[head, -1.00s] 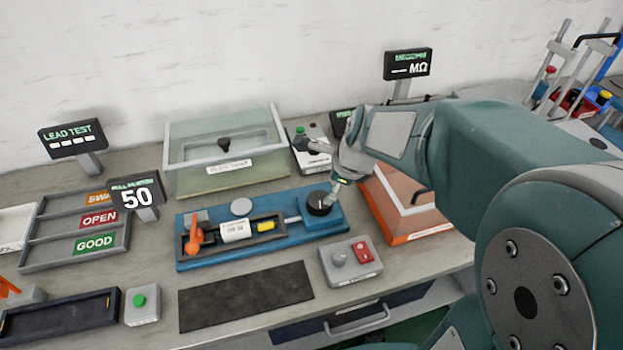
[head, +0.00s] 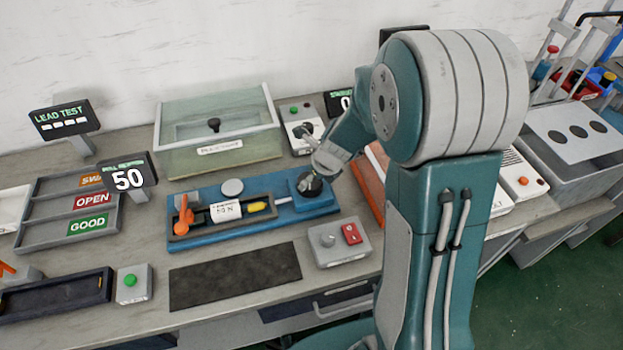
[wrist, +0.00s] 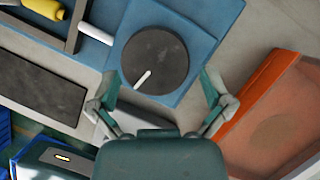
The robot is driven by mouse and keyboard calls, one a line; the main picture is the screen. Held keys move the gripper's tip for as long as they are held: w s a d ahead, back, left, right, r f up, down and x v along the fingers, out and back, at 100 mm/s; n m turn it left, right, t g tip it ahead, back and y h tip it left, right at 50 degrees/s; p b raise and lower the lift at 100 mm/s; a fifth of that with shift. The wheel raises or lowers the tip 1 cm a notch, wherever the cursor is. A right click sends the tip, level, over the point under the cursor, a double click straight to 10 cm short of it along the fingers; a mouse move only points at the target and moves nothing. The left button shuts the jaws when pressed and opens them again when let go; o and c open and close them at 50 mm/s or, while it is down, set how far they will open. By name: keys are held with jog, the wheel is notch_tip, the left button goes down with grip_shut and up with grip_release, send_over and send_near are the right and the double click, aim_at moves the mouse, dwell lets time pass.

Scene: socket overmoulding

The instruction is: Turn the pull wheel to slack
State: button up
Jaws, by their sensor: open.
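The pull wheel is a dark round knob (wrist: 155,60) with a white pointer line, on the right end of the blue pull fixture (head: 240,225). In the wrist view the line points to the lower left. The wheel is partly behind my gripper in the head view (head: 309,187). My gripper (wrist: 160,95) is open, its two fingers spread on either side of the wheel's near edge; I cannot tell whether they touch it. The pull monitor (head: 127,178) at the left reads 50. A white labelled socket piece (head: 226,210) and a yellow part (head: 257,206) lie in the fixture's dark frame, beside an orange lever (head: 184,216).
An orange-edged box (wrist: 270,115) stands close to the right of the wheel. A grey switch box (head: 338,243) with a red switch is in front. Behind are a glass-lidded tank (head: 215,130) and a small control box (head: 302,127). A dark mat (head: 235,276) lies bare in front.

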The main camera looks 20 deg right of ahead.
jog(key=shift+w+a+f, duration=0.15)
jog(key=shift+f, duration=0.4)
jog(key=shift+a, duration=0.4)
jog(key=shift+d, duration=0.1)
jog(key=c, duration=0.8)
jog(key=shift+f, duration=0.15)
jog(key=shift+n, duration=0.4)
